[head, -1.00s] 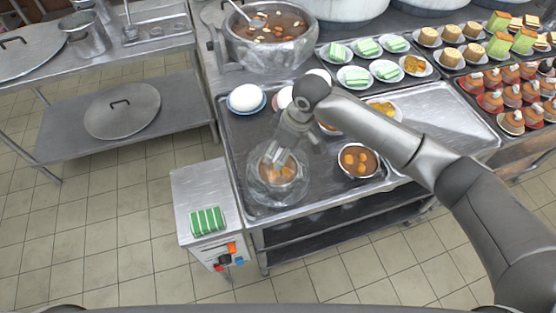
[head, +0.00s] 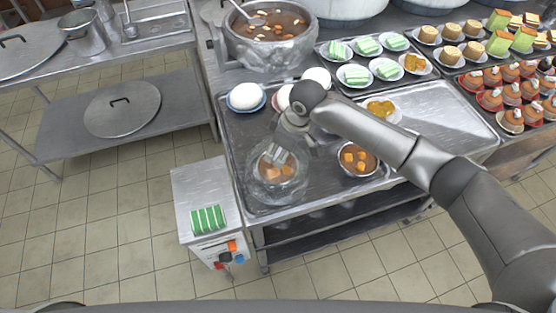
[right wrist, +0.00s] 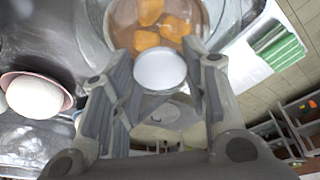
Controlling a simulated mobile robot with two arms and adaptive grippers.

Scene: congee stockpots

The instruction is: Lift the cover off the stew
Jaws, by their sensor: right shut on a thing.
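A clear, see-through dome cover (head: 298,190) stands around a bowl of stew (head: 270,176) with orange chunks, near the front left of the dark tray. My right gripper (head: 281,156) comes down from above and is shut on the cover's round pale knob. In the right wrist view the knob (right wrist: 160,68) sits between the two fingers of my right gripper (right wrist: 160,85). The stew (right wrist: 160,22) shows through the cover behind it. I cannot tell whether the cover's rim touches the tray. My left gripper is not in view.
An uncovered stew bowl (head: 358,158) stands to the right on the tray (head: 240,135). White buns (head: 246,96) on plates and a large pot (head: 270,50) are behind. A low side cabinet (head: 190,185) carries a green striped block (head: 208,220). Floor is clear in front.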

